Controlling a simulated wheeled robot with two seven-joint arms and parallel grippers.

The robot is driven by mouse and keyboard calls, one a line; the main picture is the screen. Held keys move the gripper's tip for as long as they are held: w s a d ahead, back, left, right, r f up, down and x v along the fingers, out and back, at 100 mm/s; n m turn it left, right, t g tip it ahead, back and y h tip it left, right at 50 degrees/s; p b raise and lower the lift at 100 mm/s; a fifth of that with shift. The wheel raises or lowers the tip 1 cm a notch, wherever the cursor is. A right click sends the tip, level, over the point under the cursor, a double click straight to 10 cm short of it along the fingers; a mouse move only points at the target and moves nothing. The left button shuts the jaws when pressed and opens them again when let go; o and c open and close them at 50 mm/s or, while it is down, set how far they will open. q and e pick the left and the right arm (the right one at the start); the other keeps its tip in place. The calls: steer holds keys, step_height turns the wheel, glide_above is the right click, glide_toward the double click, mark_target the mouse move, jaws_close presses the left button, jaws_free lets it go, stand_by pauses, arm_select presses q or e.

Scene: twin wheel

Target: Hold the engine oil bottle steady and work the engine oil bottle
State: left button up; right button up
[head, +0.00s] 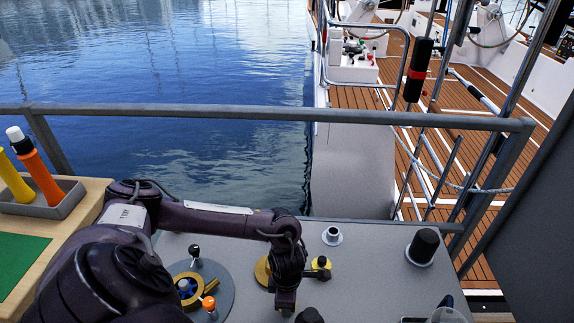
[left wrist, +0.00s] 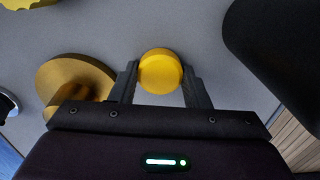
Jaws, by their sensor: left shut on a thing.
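No bottle labelled as engine oil can be made out. A round yellow cap or knob (left wrist: 160,70) sits between the fingers of my left gripper (left wrist: 158,78) in the left wrist view, seen from above. The fingers are closed against its sides. In the head view my left gripper (head: 285,303) points down over the grey worktop, and what it grips is hidden there. A yellow container (head: 15,180) and an orange one (head: 42,178) stand tilted in a grey tray at the far left. My right gripper is not in view.
A brass disc (left wrist: 75,85) lies close left of my left gripper. A grey railing (head: 270,117) runs along the back, with water beyond.

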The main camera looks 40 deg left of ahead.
arm_select(q)
step_height(320, 180, up, 20)
steer(key=p, duration=0.6)
steer(key=shift+f, duration=0.1)
